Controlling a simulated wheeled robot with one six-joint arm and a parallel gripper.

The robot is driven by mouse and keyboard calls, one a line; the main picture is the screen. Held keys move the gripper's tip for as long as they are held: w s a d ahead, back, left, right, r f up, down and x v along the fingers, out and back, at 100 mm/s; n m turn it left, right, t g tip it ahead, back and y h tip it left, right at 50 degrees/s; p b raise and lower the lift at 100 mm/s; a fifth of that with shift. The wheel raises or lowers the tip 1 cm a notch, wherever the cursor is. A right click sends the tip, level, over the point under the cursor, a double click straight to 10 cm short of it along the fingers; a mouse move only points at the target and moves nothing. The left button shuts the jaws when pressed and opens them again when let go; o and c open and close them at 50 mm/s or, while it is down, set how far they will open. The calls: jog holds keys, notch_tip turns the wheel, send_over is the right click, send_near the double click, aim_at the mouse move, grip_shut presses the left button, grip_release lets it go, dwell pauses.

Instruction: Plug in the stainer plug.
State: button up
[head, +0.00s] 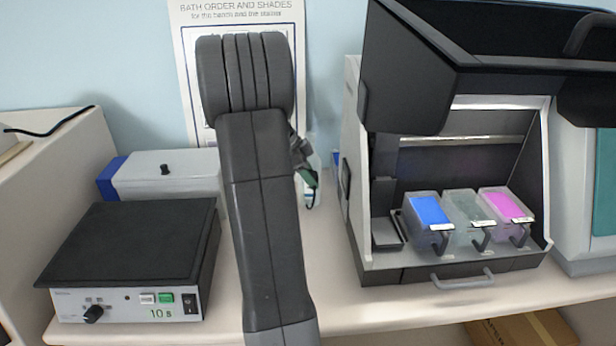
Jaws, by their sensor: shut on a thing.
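My gripper (304,160) shows only in part, just right of my raised arm near the back wall. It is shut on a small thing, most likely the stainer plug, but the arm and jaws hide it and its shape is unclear. A small green and dark piece shows at the jaws. The stainer (356,200) stands on the right with its dark lid raised. It holds a blue bath (428,211), a grey bath (467,209) and a pink bath (505,205). I cannot make out a socket or the plug's cord.
A black-topped box (130,245) with a "10 s" display stands on the left of the bench (345,307). A white and blue box (175,176) is behind it. A poster (185,70) hangs on the wall. A strip of bench before the stainer is clear.

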aim_at(344, 183)
jog(key=shift+d, duration=0.1)
jog(key=shift+d+p, duration=0.6)
jog(key=shift+d, duration=2.25)
jog(key=shift+b, duration=1)
jog(key=shift+d+r, duration=0.1)
jog(key=shift+d, duration=0.7)
dwell(0.8)
jog(key=o, duration=1.1)
jog(key=shift+w, duration=0.15)
jog(key=shift+o, duration=0.2)
